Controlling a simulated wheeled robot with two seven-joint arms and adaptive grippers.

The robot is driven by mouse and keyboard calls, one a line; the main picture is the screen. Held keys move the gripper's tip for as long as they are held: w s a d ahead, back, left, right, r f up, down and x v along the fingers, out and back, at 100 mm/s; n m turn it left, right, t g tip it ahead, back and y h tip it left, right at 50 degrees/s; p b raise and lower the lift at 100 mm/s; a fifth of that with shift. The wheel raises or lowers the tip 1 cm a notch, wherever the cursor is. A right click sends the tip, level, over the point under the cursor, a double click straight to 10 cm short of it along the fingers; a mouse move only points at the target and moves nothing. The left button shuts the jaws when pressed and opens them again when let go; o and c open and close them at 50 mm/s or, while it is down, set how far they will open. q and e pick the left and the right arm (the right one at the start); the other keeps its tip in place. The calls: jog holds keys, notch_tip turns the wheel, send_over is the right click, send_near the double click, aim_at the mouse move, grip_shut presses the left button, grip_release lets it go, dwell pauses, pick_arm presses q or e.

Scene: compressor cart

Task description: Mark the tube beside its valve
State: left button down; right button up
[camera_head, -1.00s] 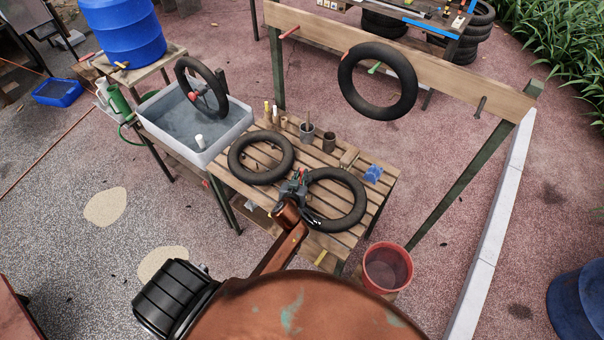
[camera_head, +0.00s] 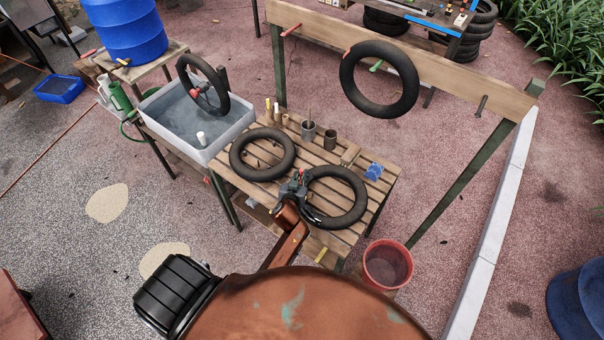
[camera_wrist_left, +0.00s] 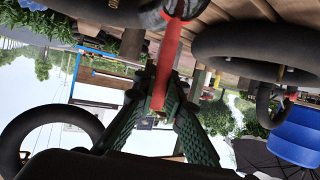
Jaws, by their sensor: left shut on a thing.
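A black tube (camera_head: 361,198) lies flat on the right part of the slatted bench. My left gripper (camera_head: 299,188) is at this tube's left side. In the left wrist view, its green ridged fingers (camera_wrist_left: 165,100) are shut on a red stick-shaped marker (camera_wrist_left: 168,55). The marker's far end meets or overlaps a black tube (camera_wrist_left: 115,10) at the top edge; I cannot tell whether they touch. My right gripper is not in view.
Another tube (camera_head: 262,178) lies left on the bench (camera_head: 298,232). One tube (camera_head: 378,108) hangs from the wooden beam, and one (camera_head: 222,92) stands in the grey water tub (camera_head: 238,122). Cups (camera_head: 308,132) stand at the bench's back. A red bucket (camera_head: 388,268) is at its front right.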

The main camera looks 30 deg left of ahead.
aim_at(301, 170)
pick_arm(q)
jog(key=shift+w+a, duration=0.1)
jog(key=shift+w, duration=0.35)
jog(key=shift+w, duration=0.25)
jog(key=shift+w+a, duration=0.1)
jog(key=shift+w, duration=0.2)
dwell(0.3)
jog(key=shift+s+f, duration=0.15)
jog(key=shift+s, duration=0.2)
jog(key=shift+s+d+p, duration=0.2)
jog(key=shift+s+p, duration=0.4)
jog(key=shift+s, duration=0.1)
dwell(0.4)
jog(key=shift+r, duration=0.25)
notch_tip(301, 170, up, 4)
jog(key=p, duration=0.3)
jog(key=shift+p, duration=0.35)
notch_tip(301, 170, up, 3)
jog(key=p, duration=0.3)
